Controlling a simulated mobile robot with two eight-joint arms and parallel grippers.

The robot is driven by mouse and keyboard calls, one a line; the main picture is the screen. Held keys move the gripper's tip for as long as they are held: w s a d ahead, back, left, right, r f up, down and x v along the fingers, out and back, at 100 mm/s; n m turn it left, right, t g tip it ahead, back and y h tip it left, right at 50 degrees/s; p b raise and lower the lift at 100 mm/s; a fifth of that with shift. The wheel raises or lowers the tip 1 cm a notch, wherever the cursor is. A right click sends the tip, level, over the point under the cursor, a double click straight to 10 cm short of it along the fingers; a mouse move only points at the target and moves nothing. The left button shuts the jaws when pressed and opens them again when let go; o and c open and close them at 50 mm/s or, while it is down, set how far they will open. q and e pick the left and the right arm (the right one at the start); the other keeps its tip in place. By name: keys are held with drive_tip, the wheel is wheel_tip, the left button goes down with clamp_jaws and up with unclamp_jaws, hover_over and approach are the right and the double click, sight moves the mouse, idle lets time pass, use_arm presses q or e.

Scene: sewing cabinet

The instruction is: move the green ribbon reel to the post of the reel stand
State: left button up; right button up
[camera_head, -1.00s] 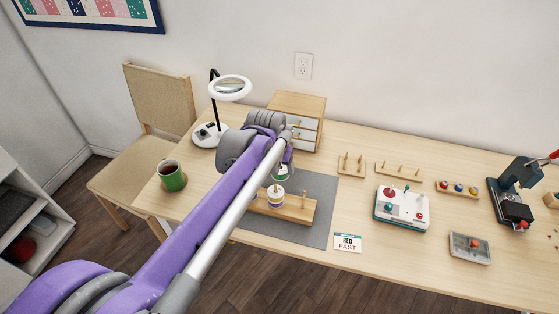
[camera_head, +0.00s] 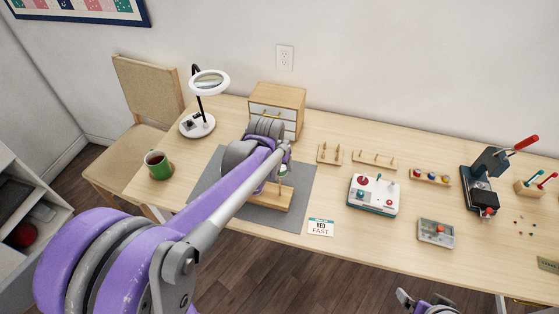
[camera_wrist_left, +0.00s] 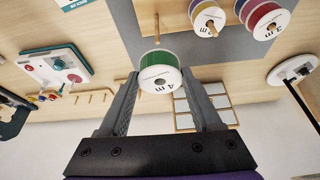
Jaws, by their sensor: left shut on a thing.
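The green ribbon reel (camera_wrist_left: 161,74), with a white face marked "4 m", is between the fingers of my left gripper (camera_wrist_left: 161,84), which is shut on it. In the head view the left gripper (camera_head: 284,168) is above the wooden reel stand (camera_head: 270,201), and my arm hides part of the stand. In the left wrist view a bare upright post (camera_wrist_left: 156,28) stands just beyond the reel, apart from it. Other reels with white faces (camera_wrist_left: 208,22) sit to its right. My right gripper is not clearly seen; only part of my right arm shows at the bottom.
The stand is on a grey mat (camera_head: 299,200). A "RED FAST" card (camera_head: 320,227) lies right of it. A drawer cabinet (camera_head: 278,108) and magnifier lamp (camera_head: 210,85) stand behind. Peg boards (camera_head: 374,160) and a white device (camera_head: 374,196) are further right. A green mug (camera_head: 158,166) is left.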

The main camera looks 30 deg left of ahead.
use_arm(q)
wheel_tip(320, 180, down, 3)
drive_tip(key=shift+f+b, duration=0.1)
drive_tip(key=shift+b, duration=0.5)
drive_tip(key=shift+s+r, duration=0.1)
drive_tip(key=shift+r, duration=0.2)
drive_tip(key=shift+w+f, duration=0.2)
drive_tip(key=shift+f, duration=0.2)
drive_tip(key=shift+s+f+b, duration=0.1)
drive_tip(key=shift+f+b, duration=0.25)
drive_tip(key=shift+f, duration=0.05)
use_arm(e)
drive_tip(key=f, duration=0.1)
drive_tip(key=s+f, duration=0.1)
drive_tip(key=f, duration=0.1)
drive_tip(key=shift+s+f, duration=0.2)
drive_tip(key=shift+f, duration=0.05)
use_arm(q)
drive_tip(key=shift+f, duration=0.15)
use_arm(e)
drive_tip(key=shift+f, duration=0.1)
use_arm(q)
drive_tip(key=shift+f+b, duration=0.3)
drive_tip(key=shift+f, duration=0.05)
use_arm(e)
drive_tip(key=shift+s+f, duration=0.1)
drive_tip(key=shift+f, duration=0.2)
